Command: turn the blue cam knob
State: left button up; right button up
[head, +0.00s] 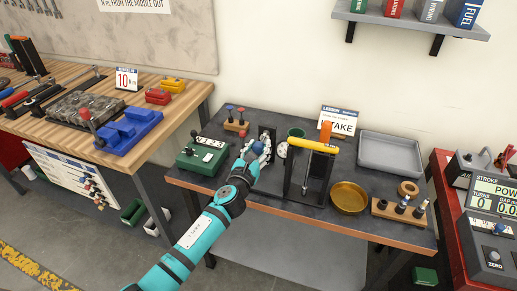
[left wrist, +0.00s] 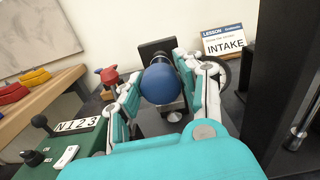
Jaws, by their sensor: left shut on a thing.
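The blue cam knob (left wrist: 160,84) is a round blue ball in the middle of the left wrist view, in front of a dark upright plate (left wrist: 156,49). In the head view the knob (head: 257,147) shows small at the end of my teal left arm. My left gripper (head: 254,151) is shut on the knob, with one finger on each side of it. In the left wrist view the fingers (left wrist: 158,80) flank the ball, and a metal part shows below it. My right gripper is in neither view.
A green box with switches (head: 202,155) stands left of my gripper. A black stand with a yellow handle (head: 314,146) is close on the right. A brass bowl (head: 349,197), a grey tray (head: 391,153) and an INTAKE sign (head: 338,121) are farther right.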

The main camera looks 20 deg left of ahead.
pick_arm(q)
jog(key=n, duration=0.4)
jog(key=shift+n, duration=0.4)
jog(key=n+b, duration=0.1)
jog(key=n, duration=0.2)
jog(key=shift+f+n, duration=0.1)
jog(key=shift+n, duration=0.2)
jog(key=n, duration=0.4)
jog(key=shift+n, duration=0.3)
jog(key=n, duration=0.3)
jog(key=shift+a+n, duration=0.1)
jog(key=shift+n, duration=0.2)
jog(key=n, duration=0.6)
jog(key=shift+f, duration=0.1)
jog(key=n+p, duration=0.1)
jog(key=n, duration=0.5)
jog(key=shift+f, duration=0.1)
jog(key=o, duration=1.2)
